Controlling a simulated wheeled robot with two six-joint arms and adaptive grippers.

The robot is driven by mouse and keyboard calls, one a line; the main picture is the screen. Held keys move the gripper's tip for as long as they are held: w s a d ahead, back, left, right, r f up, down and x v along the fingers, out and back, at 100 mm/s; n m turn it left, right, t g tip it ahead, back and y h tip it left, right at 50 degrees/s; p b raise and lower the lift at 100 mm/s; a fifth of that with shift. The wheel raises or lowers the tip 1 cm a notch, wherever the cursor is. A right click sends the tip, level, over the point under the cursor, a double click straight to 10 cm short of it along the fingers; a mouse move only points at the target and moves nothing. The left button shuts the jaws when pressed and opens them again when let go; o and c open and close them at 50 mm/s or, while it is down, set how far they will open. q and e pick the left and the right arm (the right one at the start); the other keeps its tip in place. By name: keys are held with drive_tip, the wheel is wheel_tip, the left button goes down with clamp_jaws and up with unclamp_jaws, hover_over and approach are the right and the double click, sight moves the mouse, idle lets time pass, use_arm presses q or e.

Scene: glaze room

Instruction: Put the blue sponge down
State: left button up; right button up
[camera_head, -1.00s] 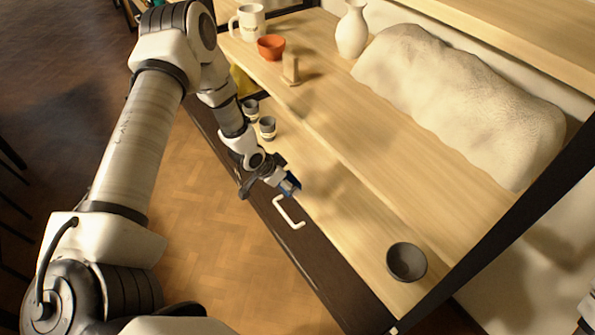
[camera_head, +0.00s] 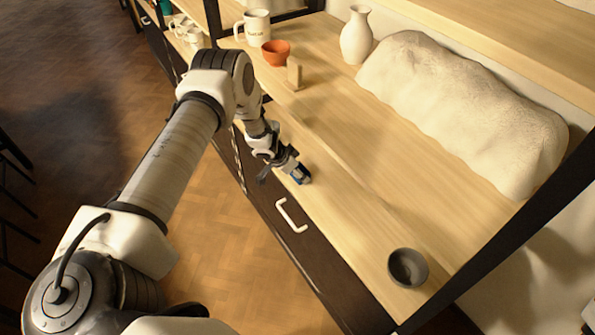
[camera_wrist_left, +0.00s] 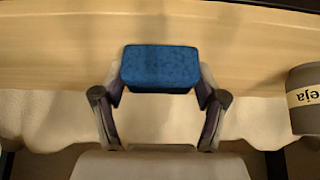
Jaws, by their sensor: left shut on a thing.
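The blue sponge (camera_wrist_left: 160,68) is between the two fingers of my left gripper (camera_wrist_left: 160,88) in the left wrist view. My left gripper (camera_head: 298,176) is shut on it. I cannot tell whether the sponge touches the wood. My right gripper is not in view.
A dark grey bowl (camera_head: 407,267) stands near the shelf's right end. An orange bowl (camera_head: 276,53), a white mug (camera_head: 254,27), a small wooden block (camera_head: 294,73) and a white vase (camera_head: 356,36) stand farther back. A long whitish lump (camera_head: 460,110) lies along the wall. The wood between is clear.

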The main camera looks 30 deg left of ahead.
use_arm(q)
drive_tip(key=shift+f, duration=0.2)
drive_tip(key=o, duration=1.1)
